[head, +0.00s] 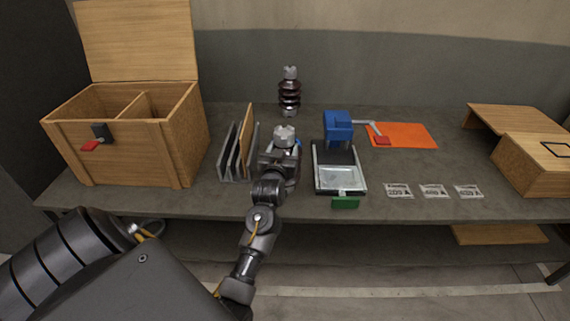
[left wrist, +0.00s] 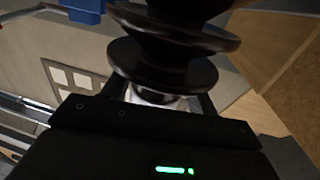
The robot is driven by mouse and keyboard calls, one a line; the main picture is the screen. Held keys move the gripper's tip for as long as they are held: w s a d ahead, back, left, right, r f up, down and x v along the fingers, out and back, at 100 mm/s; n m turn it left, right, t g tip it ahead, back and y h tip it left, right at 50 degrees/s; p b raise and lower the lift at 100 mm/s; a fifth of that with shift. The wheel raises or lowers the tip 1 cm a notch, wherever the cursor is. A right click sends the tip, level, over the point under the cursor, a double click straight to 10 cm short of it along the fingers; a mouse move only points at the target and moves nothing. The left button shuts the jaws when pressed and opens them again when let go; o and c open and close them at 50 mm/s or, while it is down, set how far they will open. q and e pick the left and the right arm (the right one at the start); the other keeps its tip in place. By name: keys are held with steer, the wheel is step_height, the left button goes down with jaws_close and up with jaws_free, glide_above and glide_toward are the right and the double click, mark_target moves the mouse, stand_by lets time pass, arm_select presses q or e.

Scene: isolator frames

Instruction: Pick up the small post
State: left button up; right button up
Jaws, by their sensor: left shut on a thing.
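My left gripper (head: 281,158) is over the middle of the bench and is shut on a post. In the head view, the grey metal cap of this small post (head: 284,135) shows above the jaws, and the gripper hides most of its body. In the left wrist view, the small post (left wrist: 172,62) is close up, with dark glossy ribs and a pale metal end between the fingers. A second post (head: 289,92), brown and ribbed with grey metal ends, stands upright behind it at the back of the bench. My right gripper is not in view.
An open wooden crate (head: 115,153) stands at left. Upright boards in a grey rack (head: 228,165) are close left of my gripper. At right are a tray with a green handle (head: 345,202), a blue device (head: 338,126), an orange mat (head: 412,136), several label plates (head: 398,191) and a wooden box (head: 540,165).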

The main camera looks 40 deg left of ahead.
arm_select(q)
jaws_close()
steer(key=shift+r, duration=0.4)
steer(key=shift+w+f, duration=0.1)
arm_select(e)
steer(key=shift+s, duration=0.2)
